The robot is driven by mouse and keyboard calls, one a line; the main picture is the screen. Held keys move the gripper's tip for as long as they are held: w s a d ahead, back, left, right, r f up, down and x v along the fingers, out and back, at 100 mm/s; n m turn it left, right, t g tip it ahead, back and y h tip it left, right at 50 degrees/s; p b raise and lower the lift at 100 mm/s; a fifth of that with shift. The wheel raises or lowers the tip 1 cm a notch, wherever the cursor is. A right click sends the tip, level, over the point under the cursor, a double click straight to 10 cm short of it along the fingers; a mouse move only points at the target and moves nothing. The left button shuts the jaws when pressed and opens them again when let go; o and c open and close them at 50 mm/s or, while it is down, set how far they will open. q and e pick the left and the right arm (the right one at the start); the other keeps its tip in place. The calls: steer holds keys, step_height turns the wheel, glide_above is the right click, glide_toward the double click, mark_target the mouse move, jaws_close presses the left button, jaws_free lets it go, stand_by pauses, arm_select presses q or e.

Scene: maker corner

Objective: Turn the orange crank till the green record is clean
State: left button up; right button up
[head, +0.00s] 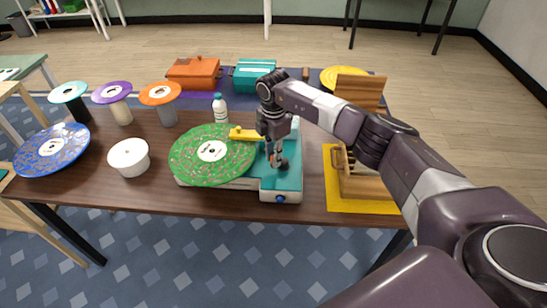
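The green record (190,163) lies flat on a white and teal machine (287,184) near the table's front edge. Its surface is covered in pale specks around a white centre label. A yellow bar (246,135) reaches over the record's right side. My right gripper (278,163) points down over the teal right part of the machine, its fingers close together. I cannot make out the orange crank; the gripper covers the spot where its fingers reach. Whether the fingers are shut on something is unclear. My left gripper is not in view.
A white bottle (220,110) stands behind the record. A white tub (129,157), a blue record (51,150) and several disc-topped stands are at left. A wooden rack (359,180) on a yellow mat (345,205) is at right. Orange (194,74) and teal (253,75) boxes stand behind.

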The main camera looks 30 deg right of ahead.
steer(key=shift+o, duration=1.1)
steer(key=shift+s, duration=0.1)
step_height(320, 180, up, 12)
steer(key=shift+f, duration=0.1)
stand_by(0.3)
